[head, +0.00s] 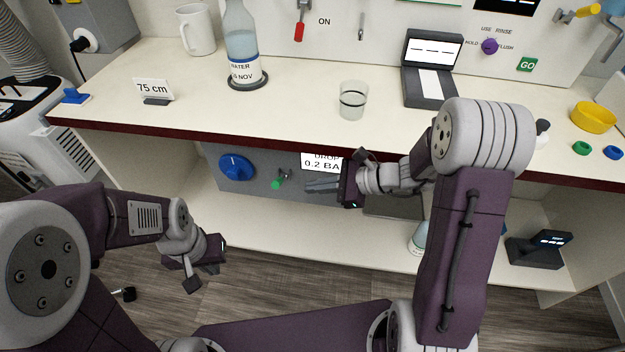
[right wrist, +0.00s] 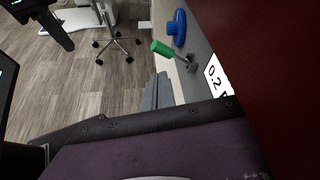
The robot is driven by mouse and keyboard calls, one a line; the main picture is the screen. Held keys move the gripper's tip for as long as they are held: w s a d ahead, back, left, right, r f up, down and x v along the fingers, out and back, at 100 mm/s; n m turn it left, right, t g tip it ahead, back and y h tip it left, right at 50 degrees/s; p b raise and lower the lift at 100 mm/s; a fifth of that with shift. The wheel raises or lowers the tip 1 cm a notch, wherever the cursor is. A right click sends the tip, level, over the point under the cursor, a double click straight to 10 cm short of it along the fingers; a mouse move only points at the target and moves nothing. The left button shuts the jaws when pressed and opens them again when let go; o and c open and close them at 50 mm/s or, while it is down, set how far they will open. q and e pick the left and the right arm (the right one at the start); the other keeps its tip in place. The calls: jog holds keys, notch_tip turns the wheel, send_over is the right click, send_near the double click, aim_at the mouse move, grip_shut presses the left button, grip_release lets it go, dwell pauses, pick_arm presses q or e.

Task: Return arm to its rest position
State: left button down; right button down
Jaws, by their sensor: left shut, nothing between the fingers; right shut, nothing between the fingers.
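My right arm reaches in from the right in the head view. Its gripper (head: 312,186) is shut and empty, pointing left just below the counter's front edge. It is beside the green-handled valve (head: 278,182), with a visible gap. In the right wrist view the shut fingers (right wrist: 157,92) show near the green handle (right wrist: 161,47). My left gripper (head: 204,278) is at the lower left, in front of the counter and above the wood floor, shut and empty. Part of it also seems to show at the top left of the right wrist view.
The counter (head: 300,110) has a dark red front edge close above my right gripper. A glass (head: 353,100), a water bottle (head: 243,50) and a display box (head: 430,85) stand on it. A blue knob (head: 236,167) is on the panel below. A lower shelf (head: 310,235) lies beneath.

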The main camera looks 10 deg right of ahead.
jog(key=s+f+n+g+h, duration=0.45)
jog(key=s+n, duration=0.35)
jog(key=s, duration=0.4)
jog(key=s+d+n+h, duration=0.3)
jog(key=d+n+h, duration=0.3)
jog(key=d+n, duration=0.4)
notch_tip(320, 180, up, 20)
jog(key=n+p, duration=0.1)
jog(key=p, duration=2)
jog(key=shift+a+r+n, duration=0.15)
jog(key=shift+a+n, duration=0.05)
jog(key=shift+n, duration=0.2)
jog(key=shift+t, duration=0.25)
